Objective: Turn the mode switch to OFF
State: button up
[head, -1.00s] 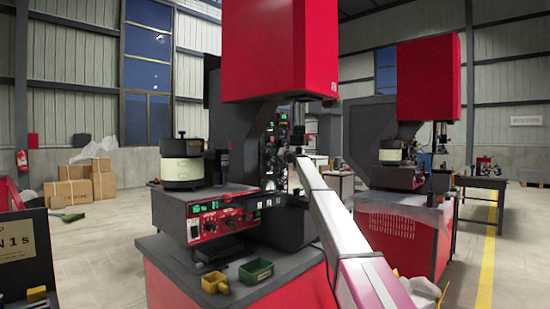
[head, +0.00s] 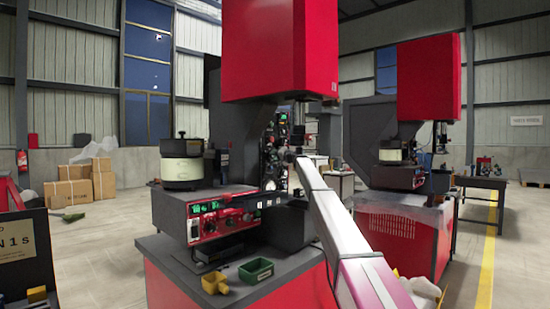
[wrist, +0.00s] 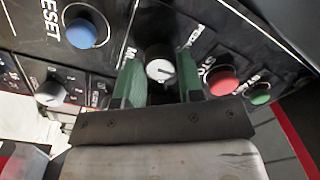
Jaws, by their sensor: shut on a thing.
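In the wrist view a round knob with a white pointer line, which I take for the mode switch (wrist: 160,68), sits on a dark panel. The label beside it is partly covered by a finger, and I cannot read its setting. My gripper (wrist: 160,73) has its two green fingers on either side of the knob, shut on it. In the head view my arm reaches up to the dark upright control panel (head: 270,165) of the red machine; the switch itself is too small to make out there.
In the wrist view a blue RESET button (wrist: 82,32), a second knob (wrist: 50,93), a red button (wrist: 222,81) and a green button (wrist: 261,94) surround the switch.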

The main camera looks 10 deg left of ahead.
jog(key=o, duration=0.9)
jog(key=shift+d, duration=0.1)
jog(key=v, duration=1)
jog(key=shift+s+d, duration=0.2)
jog(key=shift+d, duration=0.05)
